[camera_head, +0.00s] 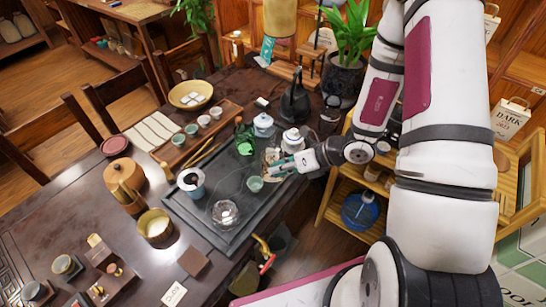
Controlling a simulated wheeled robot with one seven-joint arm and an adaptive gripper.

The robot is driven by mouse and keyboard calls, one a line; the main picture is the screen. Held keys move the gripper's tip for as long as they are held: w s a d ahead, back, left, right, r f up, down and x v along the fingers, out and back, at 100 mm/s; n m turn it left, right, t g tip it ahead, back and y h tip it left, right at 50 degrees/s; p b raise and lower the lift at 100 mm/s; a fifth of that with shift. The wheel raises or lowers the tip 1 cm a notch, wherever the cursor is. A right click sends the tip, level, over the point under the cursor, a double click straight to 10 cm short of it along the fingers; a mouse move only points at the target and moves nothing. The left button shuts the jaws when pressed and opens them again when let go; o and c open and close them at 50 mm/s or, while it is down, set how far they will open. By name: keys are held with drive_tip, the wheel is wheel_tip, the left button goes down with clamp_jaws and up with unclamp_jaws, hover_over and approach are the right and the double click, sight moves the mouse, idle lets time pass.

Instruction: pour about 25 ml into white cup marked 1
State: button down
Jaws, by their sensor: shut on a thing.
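My gripper (281,166) is over the right part of the dark tea tray (216,238), reaching in from the right. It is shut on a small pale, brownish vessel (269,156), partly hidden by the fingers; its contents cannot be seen. Two small white cups stand on a wooden board at the back, one nearer (203,121) and one farther (216,112). Two green cups, (178,140) and (191,130), stand beside them. Any number marks are too small to read. The gripper is well apart from these cups.
A green cup (255,184), a glass pot (225,213) and a white-and-blue vessel (191,182) stand on the tea tray. A white lidded pot (293,139), a blue-white jar (263,125) and a black kettle (295,101) stand close behind my gripper.

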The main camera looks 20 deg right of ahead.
drive_tip(key=s+t+p, duration=0.1)
drive_tip(key=s+a+f+n+p, duration=0.1)
drive_tip(key=shift+s+t+p, duration=0.2)
drive_tip(key=shift+t+p, duration=0.2)
drive_tip(key=shift+w, duration=0.1)
drive_tip(key=shift+s, duration=0.2)
idle(0.4)
drive_tip(key=shift+s+a+f+n+t+h+p, duration=0.1)
drive_tip(key=shift+s+a+f+n+t+p, duration=0.15)
drive_tip(key=shift+s+f+n+t+p, duration=0.35)
drive_tip(key=shift+s+a+f+n+t+h+p, duration=0.1)
drive_tip(key=shift+s+a+f+n+t+p, duration=0.1)
drive_tip(key=shift+s+f+n+t+p, duration=0.35)
drive_tip(key=shift+s+a+f+n+t+h+p, duration=0.1)
drive_tip(key=shift+s+a+f+n+t+p, duration=0.2)
drive_tip(key=shift+f+t+p, duration=0.5)
